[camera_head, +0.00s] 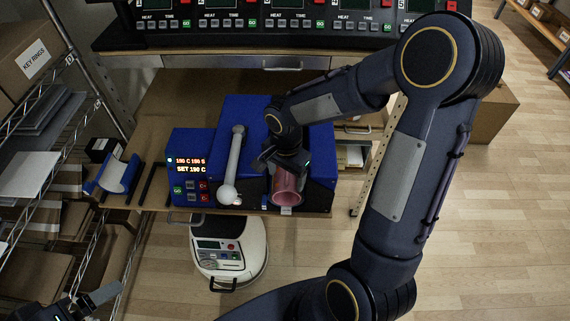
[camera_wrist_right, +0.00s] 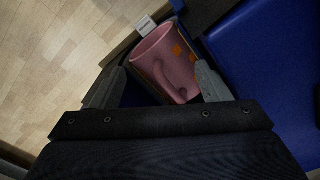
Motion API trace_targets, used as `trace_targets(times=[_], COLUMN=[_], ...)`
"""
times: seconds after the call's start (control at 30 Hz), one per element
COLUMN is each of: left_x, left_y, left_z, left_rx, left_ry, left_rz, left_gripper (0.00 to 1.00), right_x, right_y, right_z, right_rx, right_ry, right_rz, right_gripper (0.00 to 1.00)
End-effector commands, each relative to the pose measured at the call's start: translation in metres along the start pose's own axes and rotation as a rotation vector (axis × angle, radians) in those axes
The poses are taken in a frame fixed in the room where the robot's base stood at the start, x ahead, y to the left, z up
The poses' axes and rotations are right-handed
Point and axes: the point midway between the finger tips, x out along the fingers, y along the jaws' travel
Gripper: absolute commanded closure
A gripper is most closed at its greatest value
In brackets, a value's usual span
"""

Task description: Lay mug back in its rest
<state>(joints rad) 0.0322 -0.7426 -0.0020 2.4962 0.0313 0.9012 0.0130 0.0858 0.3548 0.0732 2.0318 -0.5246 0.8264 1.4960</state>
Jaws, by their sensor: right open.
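The pink mug (camera_head: 286,190) lies on its side at the front of the blue mug press (camera_head: 238,112), its open mouth toward the bottom of the head view. The mug (camera_wrist_right: 163,62) shows orange squares in the right wrist view. My right gripper (camera_head: 284,165) is open above the mug, with its fingers on either side of it; contact cannot be told. A blue cradle (camera_head: 104,187) with a pale curved surface sits left of the press, apparently the rest. My left gripper (camera_head: 88,299) is partly cut off at the lower left; its jaw state is unclear.
The control box (camera_head: 190,166) stands left of the press's grey lever (camera_head: 231,165). A wire shelf (camera_head: 75,210) borders the table (camera_head: 150,110) at the left. A white round machine (camera_head: 229,248) stands on the floor in front. Dark bars lie between cradle and control box.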

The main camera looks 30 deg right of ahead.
Motion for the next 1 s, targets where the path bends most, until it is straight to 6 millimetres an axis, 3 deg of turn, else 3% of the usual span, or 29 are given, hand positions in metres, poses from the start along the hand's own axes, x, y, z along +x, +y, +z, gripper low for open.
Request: trace_targets(times=[0.2, 0.5, 1.0], left_x=[0.001, 0.001, 0.001], left_y=[0.0, 0.0, -0.001], left_z=[0.001, 0.001, 0.001], left_rx=[0.0, 0.0, 0.0], left_ry=[0.0, 0.0, 0.0], left_rz=[0.0, 0.0, 0.0], left_gripper=[0.01, 0.01, 0.01], right_x=[0.018, 0.019, 0.02], right_y=[0.0, 0.0, 0.0], right_z=[0.0, 0.0, 0.0], right_rx=[0.001, 0.0, 0.001], right_ry=[0.0, 0.0, 0.0], right_rz=[-0.001, -0.001, -0.001], right_gripper=[0.3, 0.31, 0.97])
